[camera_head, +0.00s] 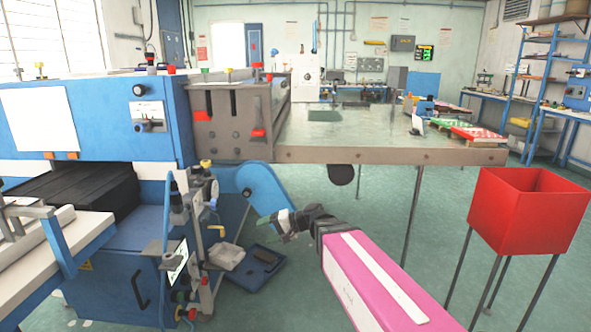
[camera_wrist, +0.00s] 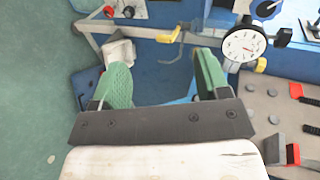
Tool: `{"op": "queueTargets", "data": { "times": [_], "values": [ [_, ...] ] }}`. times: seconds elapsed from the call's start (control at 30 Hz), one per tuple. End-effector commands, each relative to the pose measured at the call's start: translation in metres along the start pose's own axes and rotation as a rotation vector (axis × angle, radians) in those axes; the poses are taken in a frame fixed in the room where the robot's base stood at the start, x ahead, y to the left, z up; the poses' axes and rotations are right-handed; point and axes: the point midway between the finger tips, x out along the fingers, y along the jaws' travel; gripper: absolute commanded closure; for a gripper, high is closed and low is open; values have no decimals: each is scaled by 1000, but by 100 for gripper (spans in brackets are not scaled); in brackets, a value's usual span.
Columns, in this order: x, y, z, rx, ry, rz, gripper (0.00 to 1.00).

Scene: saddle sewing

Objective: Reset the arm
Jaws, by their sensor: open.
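My gripper (camera_head: 277,226) is at the end of my pink arm, low in front of the blue machine (camera_head: 100,110) in the head view. In the wrist view my gripper (camera_wrist: 163,82) shows two green fingers set wide apart on a dark bar. It is open, with nothing between the fingers. Behind the fingers are the machine's blue side and a yellow handle (camera_wrist: 176,48). A round white dial gauge (camera_wrist: 244,45) is just right of the right finger. I cannot tell how close the fingers are to the machine parts.
A metal-topped table (camera_head: 390,153) stands behind my arm. A red bin (camera_head: 528,215) on thin legs is at the right. A dark blue tray (camera_head: 257,268) lies low beside the machine. Green floor (camera_head: 380,220) is open under the table.

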Motion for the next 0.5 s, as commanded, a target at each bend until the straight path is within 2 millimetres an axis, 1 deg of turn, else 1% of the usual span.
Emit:
{"op": "queueTargets", "data": {
  "times": [0.03,0.07,0.1,0.17,0.2,0.27,0.3,0.37,0.4,0.47,0.5],
  "values": [
    [-11,24,4,0,4,78,31],
    [-17,39,5,-1,5,129,31],
    [-26,59,7,-3,7,198,31],
    [-41,88,11,-5,7,304,31],
    [-52,108,14,-6,5,374,31],
    [-70,136,18,-6,3,481,31],
    [-82,154,22,-5,0,551,31],
    [-103,180,28,-3,-5,656,31],
    [-117,196,33,-3,-10,726,31],
    [-138,218,40,1,-18,825,31],
    [-152,231,44,3,-23,887,31]
  ]
}}
